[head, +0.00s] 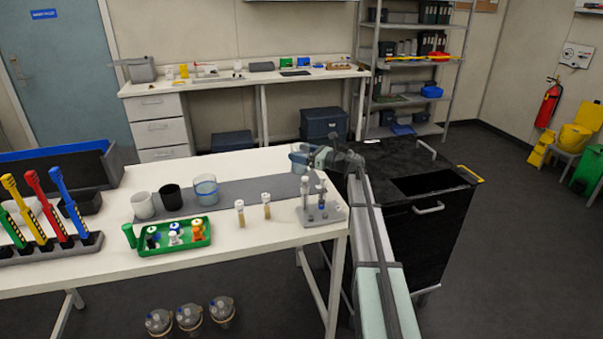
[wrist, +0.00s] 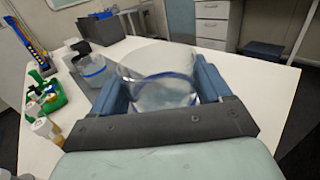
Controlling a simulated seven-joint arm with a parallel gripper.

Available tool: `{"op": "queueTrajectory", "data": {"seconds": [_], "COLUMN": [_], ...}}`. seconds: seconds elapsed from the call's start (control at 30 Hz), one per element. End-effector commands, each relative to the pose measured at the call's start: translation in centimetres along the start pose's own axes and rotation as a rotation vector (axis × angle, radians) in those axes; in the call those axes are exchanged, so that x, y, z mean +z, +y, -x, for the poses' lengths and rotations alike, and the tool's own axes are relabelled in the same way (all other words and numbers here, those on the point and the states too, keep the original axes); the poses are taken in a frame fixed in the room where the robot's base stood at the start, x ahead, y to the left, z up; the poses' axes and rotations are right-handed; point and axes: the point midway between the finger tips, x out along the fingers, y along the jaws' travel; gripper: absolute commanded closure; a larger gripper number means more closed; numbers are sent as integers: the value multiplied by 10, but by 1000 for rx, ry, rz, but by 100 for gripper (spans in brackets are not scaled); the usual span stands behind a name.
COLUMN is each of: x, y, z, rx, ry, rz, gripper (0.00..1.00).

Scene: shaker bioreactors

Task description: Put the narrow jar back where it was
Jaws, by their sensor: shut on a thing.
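The narrow jar (wrist: 165,93) is clear with a blue band, and my gripper (wrist: 163,92) is shut around it in the wrist view. In the head view the jar (head: 298,157) shows at the back right corner of the white table, in my gripper (head: 308,157). I cannot tell whether its base touches the table. Another clear jar (head: 205,189) with a blue band stands on the grey mat (head: 240,192); it also shows in the wrist view (wrist: 93,69), left of my gripper.
A black cup (head: 170,197) and a white cup (head: 143,205) stand left of the standing jar. A black cart (head: 430,235) stands right of the table.

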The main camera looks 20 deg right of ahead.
Motion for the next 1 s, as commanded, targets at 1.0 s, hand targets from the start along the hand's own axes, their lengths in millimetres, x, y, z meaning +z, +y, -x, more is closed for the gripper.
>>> {"op": "queueTrajectory", "data": {"seconds": [1.0], "x": [-69], "y": [0], "z": [0], "rx": [-3], "ry": [-2], "rz": [0], "gripper": [69]}}
